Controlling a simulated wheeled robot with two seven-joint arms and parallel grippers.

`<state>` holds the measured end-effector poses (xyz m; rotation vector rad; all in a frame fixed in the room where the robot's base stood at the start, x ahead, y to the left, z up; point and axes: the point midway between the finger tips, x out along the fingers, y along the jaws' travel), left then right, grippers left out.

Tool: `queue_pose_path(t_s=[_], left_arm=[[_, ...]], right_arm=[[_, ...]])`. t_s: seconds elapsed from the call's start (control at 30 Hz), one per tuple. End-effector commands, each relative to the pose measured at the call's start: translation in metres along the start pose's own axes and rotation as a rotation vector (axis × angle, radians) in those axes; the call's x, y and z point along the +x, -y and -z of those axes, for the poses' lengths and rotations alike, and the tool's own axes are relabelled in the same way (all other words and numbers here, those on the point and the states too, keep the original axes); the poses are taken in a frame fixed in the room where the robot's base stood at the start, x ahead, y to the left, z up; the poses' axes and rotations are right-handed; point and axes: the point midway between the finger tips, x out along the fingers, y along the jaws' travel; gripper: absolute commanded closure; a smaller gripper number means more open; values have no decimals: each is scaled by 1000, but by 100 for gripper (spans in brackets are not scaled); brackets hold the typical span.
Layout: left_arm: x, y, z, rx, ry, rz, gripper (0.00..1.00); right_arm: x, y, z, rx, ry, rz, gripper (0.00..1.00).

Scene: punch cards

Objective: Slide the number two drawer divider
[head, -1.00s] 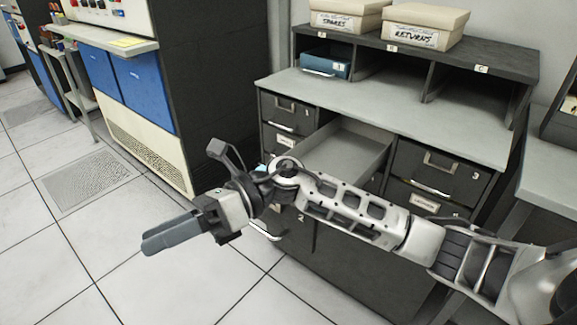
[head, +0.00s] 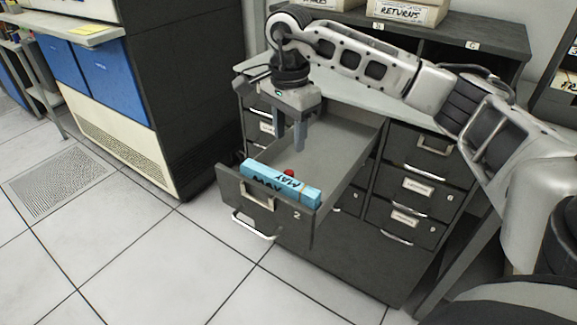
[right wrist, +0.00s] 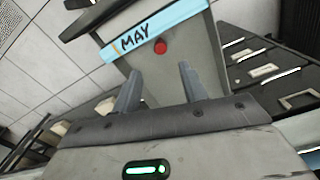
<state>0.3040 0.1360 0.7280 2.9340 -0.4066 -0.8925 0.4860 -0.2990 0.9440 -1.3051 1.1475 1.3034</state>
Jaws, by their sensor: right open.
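The number two drawer (head: 297,215) is pulled out of the grey cabinet. A light blue divider (head: 308,196) marked MAY stands across it close to the front panel, with a red knob (head: 289,172) on its inner side. The divider (right wrist: 185,18) and knob (right wrist: 160,46) also show in the right wrist view. My right gripper (head: 290,143) points down over the drawer, behind the divider. It is open and empty, and its fingers are apart from the knob. My left gripper is not in view.
Closed labelled drawers (head: 407,188) flank the open one on the right. The cabinet's countertop (head: 385,107) and a box marked RETURNS (head: 407,12) are behind my arm. A dark machine cabinet (head: 180,90) stands at left. The tiled floor in front is clear.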

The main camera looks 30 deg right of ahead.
Motion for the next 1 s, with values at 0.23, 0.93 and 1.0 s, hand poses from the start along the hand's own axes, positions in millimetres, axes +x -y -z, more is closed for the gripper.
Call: queue_pose_path(t_s=[0.23, 0.93, 1.0], left_arm=[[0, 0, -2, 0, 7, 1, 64], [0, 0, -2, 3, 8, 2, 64], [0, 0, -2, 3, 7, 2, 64]], right_arm=[[54, -1, -1, -1, 2, -3, 57], [91, 0, -1, -1, 2, 1, 74], [91, 0, -1, -1, 2, 1, 93]])
